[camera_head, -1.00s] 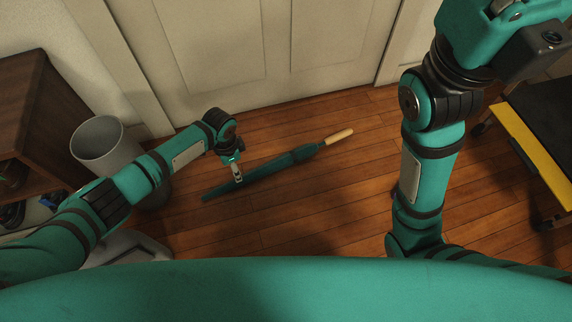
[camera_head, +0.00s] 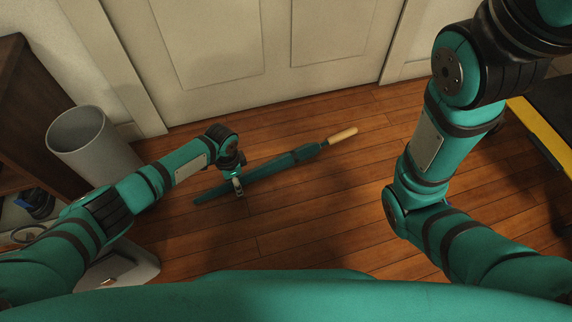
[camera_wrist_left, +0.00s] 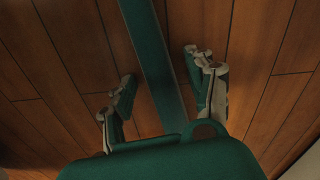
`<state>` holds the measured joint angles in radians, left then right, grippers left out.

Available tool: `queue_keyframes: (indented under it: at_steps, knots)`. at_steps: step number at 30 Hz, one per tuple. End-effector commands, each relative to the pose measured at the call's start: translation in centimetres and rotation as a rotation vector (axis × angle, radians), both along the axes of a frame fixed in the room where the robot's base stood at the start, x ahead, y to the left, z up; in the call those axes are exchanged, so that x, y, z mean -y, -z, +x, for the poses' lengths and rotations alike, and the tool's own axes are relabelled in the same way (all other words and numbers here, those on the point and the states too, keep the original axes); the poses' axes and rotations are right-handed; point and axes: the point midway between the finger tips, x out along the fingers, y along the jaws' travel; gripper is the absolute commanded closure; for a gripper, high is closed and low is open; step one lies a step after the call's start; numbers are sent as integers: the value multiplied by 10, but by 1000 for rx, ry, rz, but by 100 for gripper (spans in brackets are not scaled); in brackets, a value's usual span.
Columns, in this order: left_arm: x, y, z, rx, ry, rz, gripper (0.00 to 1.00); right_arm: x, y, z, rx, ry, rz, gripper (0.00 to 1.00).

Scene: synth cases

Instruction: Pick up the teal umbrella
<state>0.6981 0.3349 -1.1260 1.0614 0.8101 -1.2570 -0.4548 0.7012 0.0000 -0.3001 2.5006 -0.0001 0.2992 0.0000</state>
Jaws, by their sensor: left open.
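The teal umbrella (camera_head: 275,167) lies closed on the wooden floor in front of the door, its pale wooden handle (camera_head: 342,135) toward the right. My left gripper (camera_head: 239,187) is over the umbrella's left half. In the left wrist view the umbrella (camera_wrist_left: 153,55) runs between the two spread fingers of my left gripper (camera_wrist_left: 165,85), which is open and not closed on it. A gap shows on both sides of the umbrella. Its lower stretch is hidden by the gripper body. My right arm rises at the right, and its gripper is out of the frame.
A grey bin (camera_head: 84,142) stands at the left beside a dark wooden cabinet (camera_head: 30,110). The closed white door (camera_head: 270,45) is behind the umbrella. A black and yellow object (camera_head: 540,135) stands at the right edge. The floor (camera_head: 310,225) in front of the umbrella is clear.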

Motion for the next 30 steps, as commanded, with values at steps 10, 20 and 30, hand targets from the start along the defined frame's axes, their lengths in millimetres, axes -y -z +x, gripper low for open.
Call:
queue_keyframes:
  at_steps: [10, 20, 30]
  knots:
    - [0, 1, 0, 0, 0, -1, 55, 0, 1, 0, 1, 0, 0, 60]
    - [0, 1, 0, 0, 0, 0, 98, 0, 1, 0, 1, 0, -1, 60]
    - [1, 0, 0, 2, 1, -2, 100, 0, 1, 0, 1, 0, 0, 60]
